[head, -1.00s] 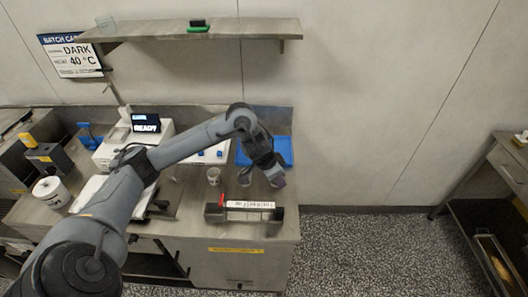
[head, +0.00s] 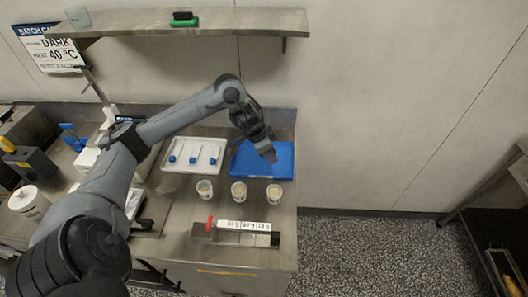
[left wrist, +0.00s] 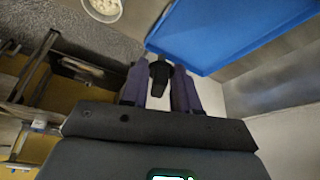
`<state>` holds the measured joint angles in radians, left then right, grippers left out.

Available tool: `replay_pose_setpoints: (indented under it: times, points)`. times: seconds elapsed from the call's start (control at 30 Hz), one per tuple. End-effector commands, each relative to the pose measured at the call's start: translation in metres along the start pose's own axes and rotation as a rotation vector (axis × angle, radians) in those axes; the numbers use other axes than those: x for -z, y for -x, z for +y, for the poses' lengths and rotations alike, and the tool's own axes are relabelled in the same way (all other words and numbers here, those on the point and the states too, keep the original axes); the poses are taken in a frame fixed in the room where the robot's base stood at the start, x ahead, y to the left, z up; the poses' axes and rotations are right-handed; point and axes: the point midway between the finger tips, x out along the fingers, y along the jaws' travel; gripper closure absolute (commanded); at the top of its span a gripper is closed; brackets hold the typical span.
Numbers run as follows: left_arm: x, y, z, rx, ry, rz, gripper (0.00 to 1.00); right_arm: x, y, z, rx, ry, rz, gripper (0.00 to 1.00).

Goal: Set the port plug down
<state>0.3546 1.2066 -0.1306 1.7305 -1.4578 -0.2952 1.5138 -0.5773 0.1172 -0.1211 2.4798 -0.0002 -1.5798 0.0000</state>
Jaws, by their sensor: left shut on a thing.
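The port plug (left wrist: 158,76) is a small black piece in the left wrist view. My left gripper (left wrist: 159,68) is shut on it, with a purple-grey finger on each side. In the head view my left gripper (head: 270,156) points down over the blue tray (head: 247,171), and the plug is too small to make out there. The blue tray also shows in the left wrist view (left wrist: 235,30), beyond the fingertips. I cannot tell whether the plug touches anything below it. My right gripper is in neither view.
Three small filled cups (head: 238,195) stand in a row in front of the blue tray. A white tray (head: 214,146) with blue-tipped tools lies to its left. A labelled rack (head: 243,239) with a red end is near the front edge of the bench (head: 180,233).

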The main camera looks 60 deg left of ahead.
Motion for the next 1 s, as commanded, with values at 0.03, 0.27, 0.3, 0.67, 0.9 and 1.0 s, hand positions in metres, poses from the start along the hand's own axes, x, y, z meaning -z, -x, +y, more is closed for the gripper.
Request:
replay_pose_setpoints:
  times: [0.03, 0.27, 0.3, 0.67, 0.9, 1.0]
  points:
    - [-0.003, -0.009, -0.009, -0.001, 0.007, -0.001, 1.0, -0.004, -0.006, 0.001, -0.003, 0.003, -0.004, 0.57]
    - [-0.01, -0.037, -0.056, -0.002, 0.009, 0.001, 1.0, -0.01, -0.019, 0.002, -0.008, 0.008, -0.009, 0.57]
    - [-0.01, -0.041, -0.064, -0.001, 0.009, 0.002, 1.0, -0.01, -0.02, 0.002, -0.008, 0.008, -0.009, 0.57]
    - [-0.015, -0.059, -0.099, 0.0, 0.002, 0.0, 1.0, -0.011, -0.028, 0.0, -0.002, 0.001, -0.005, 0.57]
    - [-0.021, -0.073, -0.1, -0.001, 0.0, -0.002, 1.0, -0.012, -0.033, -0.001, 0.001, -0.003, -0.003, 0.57]
    - [-0.027, -0.086, -0.1, -0.002, 0.002, -0.002, 1.0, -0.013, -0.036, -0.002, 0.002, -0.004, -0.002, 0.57]
